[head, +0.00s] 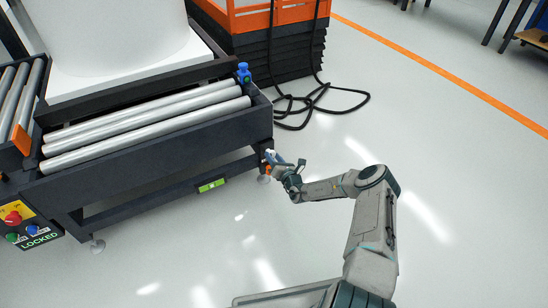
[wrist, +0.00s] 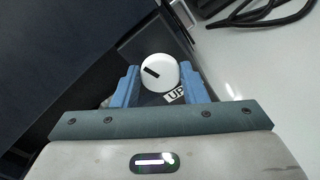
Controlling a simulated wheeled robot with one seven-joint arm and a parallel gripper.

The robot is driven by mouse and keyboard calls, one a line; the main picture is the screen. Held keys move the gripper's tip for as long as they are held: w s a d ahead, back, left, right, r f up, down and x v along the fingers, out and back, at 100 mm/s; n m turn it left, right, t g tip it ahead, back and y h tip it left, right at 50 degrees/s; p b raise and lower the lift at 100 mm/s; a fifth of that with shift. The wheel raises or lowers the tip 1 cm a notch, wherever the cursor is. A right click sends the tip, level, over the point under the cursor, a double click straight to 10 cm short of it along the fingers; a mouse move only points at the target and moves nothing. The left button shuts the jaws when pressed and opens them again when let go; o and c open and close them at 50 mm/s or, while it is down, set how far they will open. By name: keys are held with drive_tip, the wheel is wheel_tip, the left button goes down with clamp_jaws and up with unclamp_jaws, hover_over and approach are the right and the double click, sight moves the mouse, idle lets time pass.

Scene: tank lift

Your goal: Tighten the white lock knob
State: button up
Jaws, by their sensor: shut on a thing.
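The white lock knob (wrist: 159,72) is a round white disc with a black mark, seen in the middle of the wrist view. It sits on the dark leg of the roller table, beside a label reading "UP" (wrist: 174,96). My gripper (wrist: 157,80) has its two blue fingers on either side of the knob and is shut on it. In the head view my gripper (head: 272,157) is at the table's near right corner leg, and there the knob is hidden or too small to tell.
The dark roller table (head: 160,155) carries silver rollers and a large white tank (head: 105,35). A green level (head: 211,185) is on its lower rail. A control box (head: 25,228) reads "LOCKED". Black cable (head: 320,100) lies on the floor behind.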

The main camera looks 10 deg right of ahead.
drive_tip(key=m, duration=1.1)
drive_tip(key=shift+f, duration=0.2)
drive_tip(key=shift+m, duration=0.4)
drive_tip(key=o, duration=1)
drive_tip(key=shift+r, duration=0.1)
drive_tip(key=p+v, duration=0.5)
drive_tip(key=v, duration=0.9)
drive_tip(key=shift+w, duration=0.1)
